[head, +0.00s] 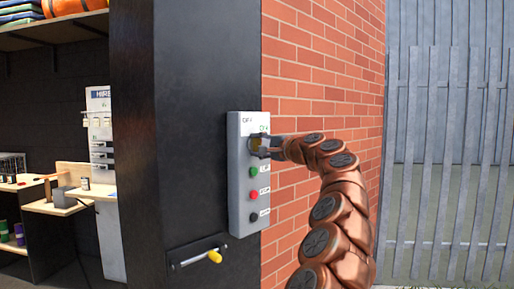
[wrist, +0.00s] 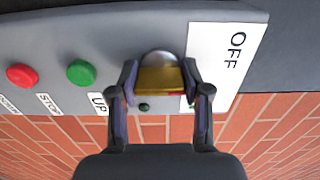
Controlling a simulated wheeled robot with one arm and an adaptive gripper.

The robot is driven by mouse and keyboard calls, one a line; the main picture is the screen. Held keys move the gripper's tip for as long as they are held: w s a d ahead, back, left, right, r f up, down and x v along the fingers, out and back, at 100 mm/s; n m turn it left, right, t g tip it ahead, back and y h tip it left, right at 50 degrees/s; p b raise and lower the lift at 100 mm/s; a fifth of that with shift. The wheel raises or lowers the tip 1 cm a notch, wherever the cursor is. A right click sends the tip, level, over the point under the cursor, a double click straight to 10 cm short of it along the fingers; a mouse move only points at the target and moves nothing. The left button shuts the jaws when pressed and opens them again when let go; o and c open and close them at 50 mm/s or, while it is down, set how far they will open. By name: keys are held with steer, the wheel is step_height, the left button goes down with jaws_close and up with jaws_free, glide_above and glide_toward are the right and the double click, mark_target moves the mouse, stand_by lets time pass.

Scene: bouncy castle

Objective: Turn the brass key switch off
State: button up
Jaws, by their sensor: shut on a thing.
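The brass key switch (head: 256,145) sits near the top of a grey control box (head: 238,188) on a dark post. In the wrist view the brass key (wrist: 160,80) lies between the two fingers of my gripper (wrist: 160,88), with a round silver collar behind it. My gripper (head: 276,148) reaches the key from the right in the head view and is shut on it. A white OFF label (wrist: 226,60) is beside the key in the wrist view. The fingers partly hide the key and the markings around it.
Below the key are a green button (head: 254,171), a red button (head: 253,195) and a black button (head: 254,217). A brick wall (head: 325,60) stands close on the right.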

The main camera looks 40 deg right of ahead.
steer(key=o, duration=1.2)
steer(key=shift+c, duration=0.2)
steer(key=s, duration=1.2)
